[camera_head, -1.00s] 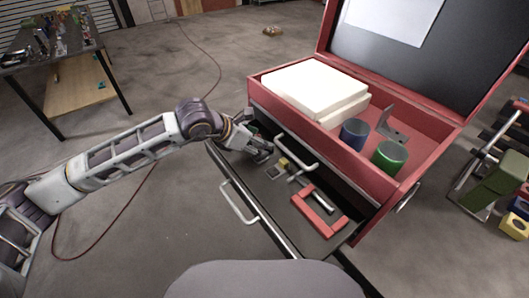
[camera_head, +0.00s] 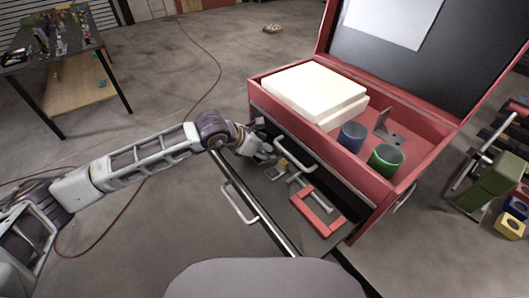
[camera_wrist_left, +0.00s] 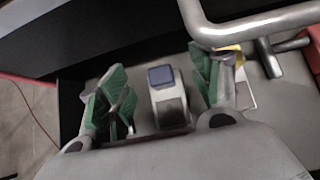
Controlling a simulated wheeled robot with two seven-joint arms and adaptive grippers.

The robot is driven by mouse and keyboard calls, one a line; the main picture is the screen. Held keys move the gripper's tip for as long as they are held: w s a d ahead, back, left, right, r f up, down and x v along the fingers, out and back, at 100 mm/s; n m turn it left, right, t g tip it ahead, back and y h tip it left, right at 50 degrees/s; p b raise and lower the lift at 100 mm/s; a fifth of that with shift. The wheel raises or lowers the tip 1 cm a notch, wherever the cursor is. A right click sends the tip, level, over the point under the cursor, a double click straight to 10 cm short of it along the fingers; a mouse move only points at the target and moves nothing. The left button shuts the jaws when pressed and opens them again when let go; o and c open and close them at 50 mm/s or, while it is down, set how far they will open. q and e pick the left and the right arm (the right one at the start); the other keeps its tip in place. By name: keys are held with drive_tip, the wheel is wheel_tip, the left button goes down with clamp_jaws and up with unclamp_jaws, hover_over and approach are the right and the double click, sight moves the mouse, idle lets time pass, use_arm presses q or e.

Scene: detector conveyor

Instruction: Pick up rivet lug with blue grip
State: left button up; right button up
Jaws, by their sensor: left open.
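The rivet lug with blue grip (camera_wrist_left: 162,76) is a grey block with a blue top, in the left wrist view. It stands between the two green-padded fingers of my left gripper (camera_wrist_left: 160,100), with visible gaps on both sides. The gripper is open and not closed on it. In the head view my left gripper (camera_head: 268,158) is low over the open drawer and the blue grip cannot be made out there. A yellow-topped part (camera_wrist_left: 230,52) shows just behind the right finger. My right gripper is not in view.
The red toolbox (camera_head: 425,145) holds white blocks (camera_head: 315,88), a blue cup (camera_head: 351,136) and a green cup (camera_head: 386,158). A metal drawer handle (camera_wrist_left: 240,28) passes close above the fingers. A red frame-shaped part (camera_head: 318,215) lies in the drawer.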

sight(257, 158)
use_arm(q)
drive_tip(key=shift+w+d+f, duration=0.2)
drive_tip(key=shift+d+f, duration=0.05)
drive_tip(key=shift+f, duration=0.1)
drive_tip(key=c, duration=1.2)
drive_tip(key=shift+r, duration=0.2)
drive_tip(key=shift+r+b, duration=0.35)
drive_tip(key=shift+b, duration=0.05)
drive_tip(key=shift+s+a+b, duration=0.4)
drive_tip(key=shift+s+a, duration=0.25)
drive_tip(key=shift+a, duration=0.2)
drive_tip(key=shift+s+a+b, duration=0.4)
drive_tip(key=shift+s+a, duration=0.2)
drive_tip(key=shift+a, duration=0.2)
wheel_tip(257, 158, up, 14)
drive_tip(key=b, duration=0.2)
